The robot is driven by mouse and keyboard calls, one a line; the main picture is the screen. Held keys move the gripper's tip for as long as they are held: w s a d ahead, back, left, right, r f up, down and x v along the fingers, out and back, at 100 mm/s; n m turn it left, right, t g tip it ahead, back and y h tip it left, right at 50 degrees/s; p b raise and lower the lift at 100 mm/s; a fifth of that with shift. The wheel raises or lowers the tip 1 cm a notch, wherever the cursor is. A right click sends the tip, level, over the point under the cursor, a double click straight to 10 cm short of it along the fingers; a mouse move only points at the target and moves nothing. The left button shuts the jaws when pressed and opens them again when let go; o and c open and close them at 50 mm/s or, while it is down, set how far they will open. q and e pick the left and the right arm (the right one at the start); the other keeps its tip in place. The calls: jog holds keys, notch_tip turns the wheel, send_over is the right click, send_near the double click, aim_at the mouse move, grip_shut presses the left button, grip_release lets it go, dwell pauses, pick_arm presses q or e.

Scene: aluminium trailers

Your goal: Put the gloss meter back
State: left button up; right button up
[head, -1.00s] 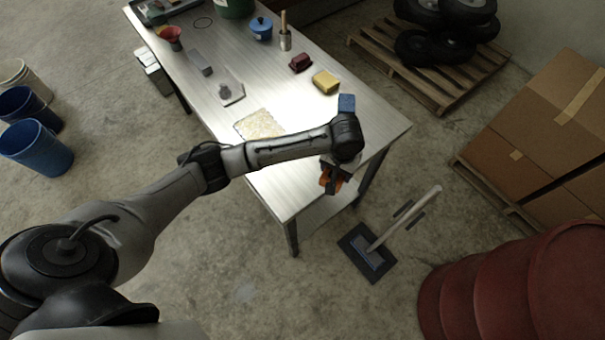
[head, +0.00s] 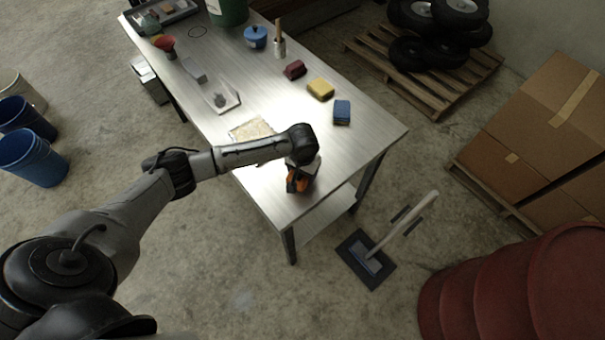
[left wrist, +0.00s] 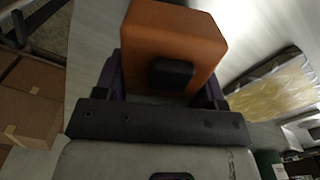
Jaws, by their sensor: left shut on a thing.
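My left gripper (head: 300,181) is shut on an orange box-shaped device with a black knob, which I take to be the gloss meter (head: 297,184). In the head view it is over the near end of the metal table (head: 281,198), mostly hidden by my wrist. I cannot tell whether it touches the tabletop. In the left wrist view the orange body (left wrist: 190,32) sits between the fingers, its black knob facing the camera. My right gripper is not in view.
A pale yellow sheet (head: 251,129) lies left of the gripper. Blue (head: 342,112), yellow (head: 320,90) and dark red (head: 294,69) blocks line the right side. A thin dark ring (head: 197,31) marks the far end.

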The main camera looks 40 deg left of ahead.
pick_arm(q)
notch_tip(320, 180, down, 2)
jog(key=shift+f, duration=0.1)
jog(key=o, duration=1.1)
jog(key=shift+o, duration=0.2)
